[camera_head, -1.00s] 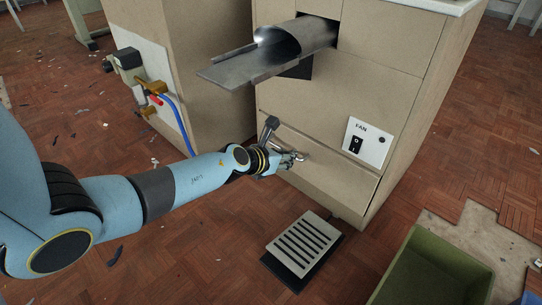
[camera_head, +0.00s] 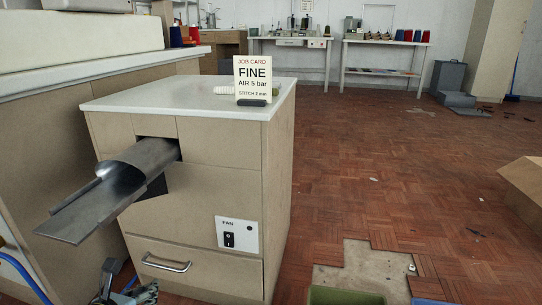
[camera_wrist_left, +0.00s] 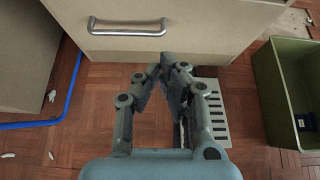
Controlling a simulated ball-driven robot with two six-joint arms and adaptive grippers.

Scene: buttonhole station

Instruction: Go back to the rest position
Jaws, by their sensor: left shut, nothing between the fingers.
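My left gripper (camera_head: 146,291) shows at the bottom edge of the head view, in front of the cabinet's drawer (camera_head: 190,268) and below its metal handle (camera_head: 166,263). In the left wrist view my left gripper (camera_wrist_left: 173,67) is shut, its fingertips together and nothing between them. The gripper looks clear of the handle. Most of my left arm is out of the head view. My right gripper is in neither view.
A metal chute (camera_head: 110,197) juts from the cabinet above the gripper. A fan switch panel (camera_head: 236,235) is on its front. A green bin (camera_wrist_left: 287,85) and a slotted floor grate (camera_wrist_left: 213,110) stand right of the gripper. A blue hose (camera_wrist_left: 66,100) lies left.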

